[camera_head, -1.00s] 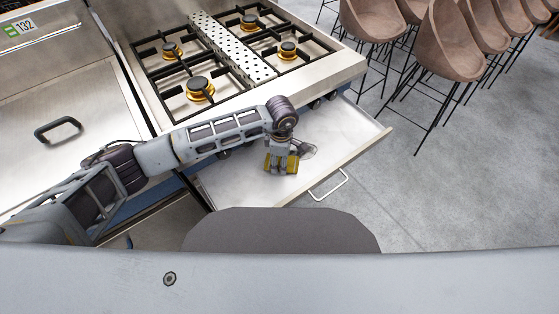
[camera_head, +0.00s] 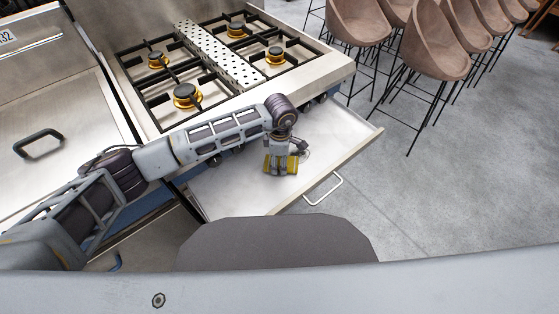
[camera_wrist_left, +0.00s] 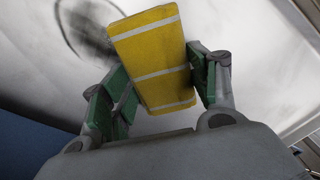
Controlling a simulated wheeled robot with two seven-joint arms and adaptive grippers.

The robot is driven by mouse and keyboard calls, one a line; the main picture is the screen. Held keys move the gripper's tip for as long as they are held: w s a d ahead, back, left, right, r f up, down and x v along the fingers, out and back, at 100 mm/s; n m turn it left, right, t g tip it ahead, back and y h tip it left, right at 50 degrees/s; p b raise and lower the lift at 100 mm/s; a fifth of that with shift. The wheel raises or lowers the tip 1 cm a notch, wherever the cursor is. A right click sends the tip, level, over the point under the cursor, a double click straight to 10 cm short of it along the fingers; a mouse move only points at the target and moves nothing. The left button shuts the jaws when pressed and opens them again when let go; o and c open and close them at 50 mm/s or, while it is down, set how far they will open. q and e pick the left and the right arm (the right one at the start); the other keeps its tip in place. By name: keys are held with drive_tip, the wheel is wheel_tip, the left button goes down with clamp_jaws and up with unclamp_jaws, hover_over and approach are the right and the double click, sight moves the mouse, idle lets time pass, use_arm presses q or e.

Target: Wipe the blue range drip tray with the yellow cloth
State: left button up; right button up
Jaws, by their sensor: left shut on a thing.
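The drip tray (camera_head: 228,192) is pulled out like a drawer below the range; its inside is pale metal with a front handle. My left gripper (camera_head: 281,168) is low over the tray's middle, shut on the yellow cloth (camera_head: 292,164). In the left wrist view the cloth (camera_wrist_left: 155,60) is a folded yellow block with pale stripes between the green-padded fingers (camera_wrist_left: 155,92). A dark smudge (camera_wrist_left: 88,32) marks the tray floor beside the cloth. I cannot tell whether the cloth touches the floor. My right gripper is out of view.
The range (camera_head: 220,55) with several brass burners and black grates stands just behind the tray. A steel unit with a black handle (camera_head: 38,142) is at left. Brown bar stools (camera_head: 435,45) stand at the back right. Grey floor right of the tray is clear.

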sight(290, 156)
use_arm(q)
drive_tip(key=shift+w+d+f+b, duration=0.1)
drive_tip(key=shift+w+d+b, duration=0.35)
drive_tip(key=shift+d+b, duration=0.25)
drive_tip(key=shift+w+d+f+b, duration=0.1)
drive_tip(key=shift+w+d+b, duration=0.3)
drive_tip(key=shift+d+b, duration=0.25)
drive_tip(key=shift+w+d+b, duration=0.4)
drive_tip(key=shift+d+b, duration=0.1)
drive_tip(key=shift+b, duration=0.1)
drive_tip(key=shift+w+d+r+b, duration=0.1)
drive_tip(key=shift+w+d+b, duration=0.1)
drive_tip(key=shift+w+b, duration=0.25)
drive_tip(key=shift+d, duration=0.35)
drive_tip(key=shift+w+d+b, duration=0.25)
drive_tip(key=shift+d+b, duration=0.05)
drive_tip(key=shift+d, duration=0.15)
drive_tip(key=shift+a, duration=0.2)
